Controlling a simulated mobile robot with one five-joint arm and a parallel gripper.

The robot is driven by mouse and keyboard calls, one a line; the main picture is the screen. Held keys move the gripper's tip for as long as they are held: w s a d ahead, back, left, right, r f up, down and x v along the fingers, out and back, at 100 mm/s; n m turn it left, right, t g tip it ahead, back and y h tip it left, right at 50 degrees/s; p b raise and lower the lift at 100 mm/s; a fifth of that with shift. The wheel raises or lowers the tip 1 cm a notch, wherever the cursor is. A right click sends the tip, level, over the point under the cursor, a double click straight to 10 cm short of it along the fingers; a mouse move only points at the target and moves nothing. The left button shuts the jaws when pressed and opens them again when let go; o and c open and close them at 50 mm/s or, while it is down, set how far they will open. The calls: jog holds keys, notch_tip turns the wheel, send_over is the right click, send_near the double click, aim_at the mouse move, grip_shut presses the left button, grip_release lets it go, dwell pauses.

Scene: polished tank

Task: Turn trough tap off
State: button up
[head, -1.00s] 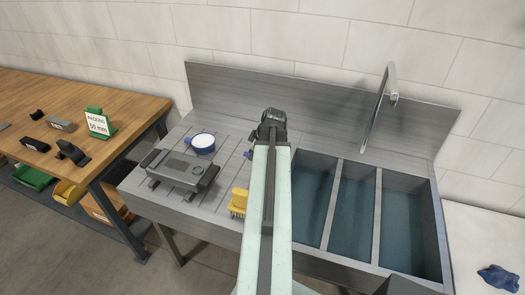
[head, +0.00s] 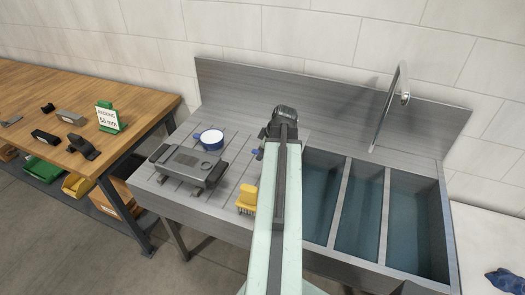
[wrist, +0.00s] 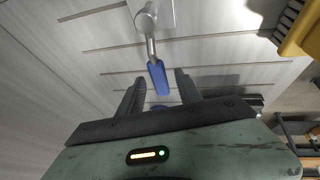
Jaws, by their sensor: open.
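The tap's blue lever (wrist: 158,78) hangs on a bent metal stem from a round metal body (wrist: 146,18) in the wrist view. My gripper (wrist: 161,76) is open, with one dark finger on each side of the lever's end; I cannot tell if either finger touches it. In the head view, my gripper (head: 284,118) is over the tank's left part near the backsplash. A bit of blue (head: 257,153), likely the lever, shows just left of it. The curved metal spout (head: 391,103) stands over the basins at the right.
The steel backsplash (head: 230,88) rises behind. Basins (head: 357,210) are at right; a wooden bench (head: 140,103) is at left.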

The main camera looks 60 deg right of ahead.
jog(key=p+v, duration=0.6)
jog(key=v, duration=0.1)
jog(key=shift+s+r+p, duration=0.2)
jog(key=shift+r+p, duration=0.1)
jog(key=shift+p, duration=0.1)
